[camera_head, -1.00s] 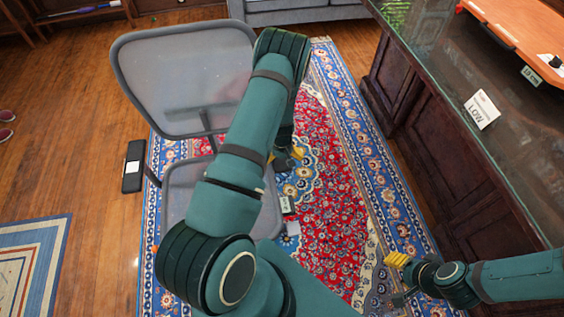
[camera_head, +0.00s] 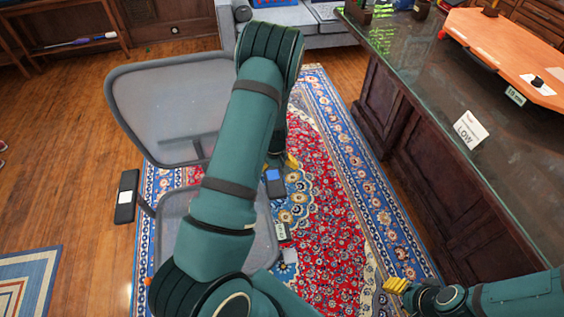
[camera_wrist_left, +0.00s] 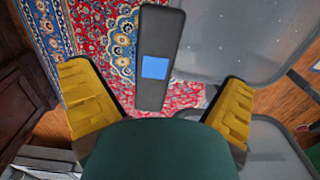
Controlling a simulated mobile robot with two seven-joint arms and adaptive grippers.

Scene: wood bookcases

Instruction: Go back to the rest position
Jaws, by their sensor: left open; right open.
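My left gripper (camera_head: 280,163) is at the end of my teal arm, which arches over the middle of the head view. In the left wrist view, its yellow fingers (camera_wrist_left: 157,78) are spread wide with nothing between them. A dark chair armrest (camera_wrist_left: 161,35) with a blue square (camera_wrist_left: 154,67) on it shows beyond the fingers. My right gripper (camera_head: 397,286) is low at the right of the head view, beside the counter; its yellow fingertip shows, and no held thing is seen.
A grey mesh office chair (camera_head: 165,110) stands left of and partly behind my left arm. A dark wood counter with a glass top (camera_head: 425,75) runs along the right, bearing a white LOW sign (camera_head: 468,130). A patterned rug (camera_head: 325,200) covers open floor between them. A grey sofa (camera_head: 325,33) is behind.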

